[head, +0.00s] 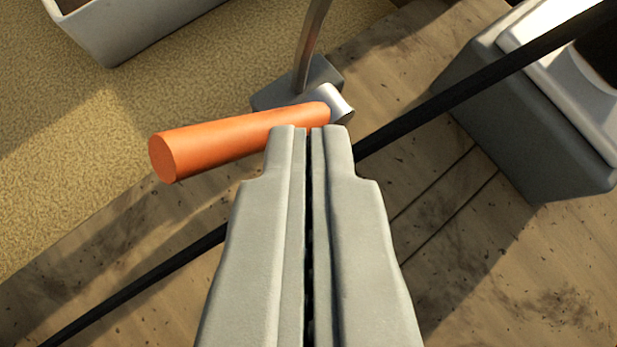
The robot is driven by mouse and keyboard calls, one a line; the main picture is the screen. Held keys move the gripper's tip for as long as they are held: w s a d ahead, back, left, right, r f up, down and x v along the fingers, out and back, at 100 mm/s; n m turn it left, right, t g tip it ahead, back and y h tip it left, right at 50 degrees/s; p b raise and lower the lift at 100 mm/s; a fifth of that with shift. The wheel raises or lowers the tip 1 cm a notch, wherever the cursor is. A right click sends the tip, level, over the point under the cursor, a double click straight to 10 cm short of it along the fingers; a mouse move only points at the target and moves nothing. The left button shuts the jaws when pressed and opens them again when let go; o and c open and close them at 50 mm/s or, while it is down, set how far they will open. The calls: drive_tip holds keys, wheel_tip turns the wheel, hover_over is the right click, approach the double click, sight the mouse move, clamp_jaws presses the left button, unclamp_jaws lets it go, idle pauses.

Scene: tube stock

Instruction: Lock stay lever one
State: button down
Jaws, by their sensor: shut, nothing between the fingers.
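The lever with an orange cylindrical handle (220,142) lies across the upper middle of the head view. Its handle points left and slightly down in the picture. Its right end meets a silver metal pivot (341,102) on a grey block (318,74). A curved metal bar (312,40) rises from the block. My gripper (309,128) is shut and empty, its fingers side by side. The fingertips overlap the right part of the orange handle in the picture, near the pivot. I cannot tell whether they touch it. No number shows on the lever.
A thin black rod (430,108) runs diagonally behind my gripper. A dark grey box with a white top (540,130) stands at the right. A pale grey container (130,35) is at the upper left. Scuffed wooden boards (500,270) and a tan textured surface (60,150) lie below.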

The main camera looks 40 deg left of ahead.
drive_tip(key=v, duration=1.7)
drive_tip(key=s+r+m+t+h, duration=0.4)
drive_tip(key=s+m+t, duration=0.1)
drive_tip(key=s, duration=0.5)
drive_tip(key=s+r+m+t+h, duration=0.4)
drive_tip(key=s+m+t, duration=0.1)
drive_tip(key=s, duration=0.6)
drive_tip(key=shift+s+a+m, duration=0.2)
drive_tip(key=shift+a+m, duration=0.05)
drive_tip(key=shift+m, duration=0.05)
drive_tip(key=shift+s, duration=0.1)
